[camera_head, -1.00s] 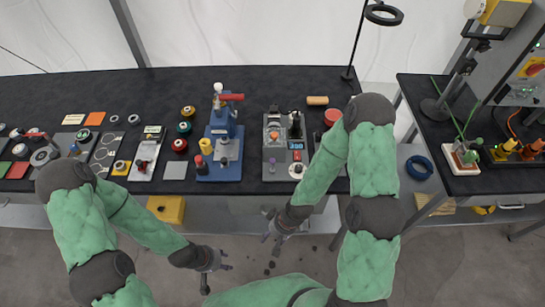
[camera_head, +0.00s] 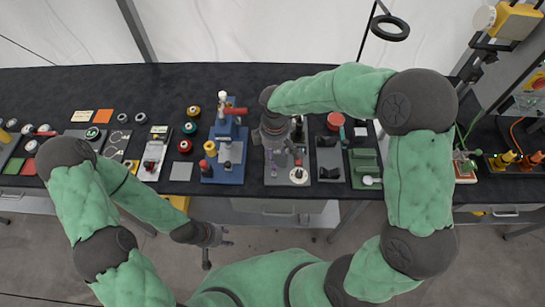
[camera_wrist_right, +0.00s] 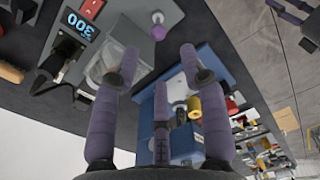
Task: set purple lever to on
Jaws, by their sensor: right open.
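A small lever with a purple knob (camera_wrist_right: 158,30) sticks up from the front of a grey station in the right wrist view; it also shows as a small purple spot (camera_head: 273,172) in the head view. Its on or off position cannot be told. My right gripper (camera_head: 280,155) is over the grey station, mostly hiding it. In the right wrist view its purple-padded fingers (camera_wrist_right: 165,72) are spread and empty, with the knob beyond them, apart from it. My left gripper (camera_head: 217,248) hangs in front of the table edge, its fingers apart and empty.
The grey station carries a lit display (camera_wrist_right: 80,25). A blue station (camera_head: 231,172) with a red handle stands just left, and a dark grey fixture (camera_head: 328,160) and a green one (camera_head: 365,165) stand right. The black table (camera_head: 265,195) has a narrow bare front strip.

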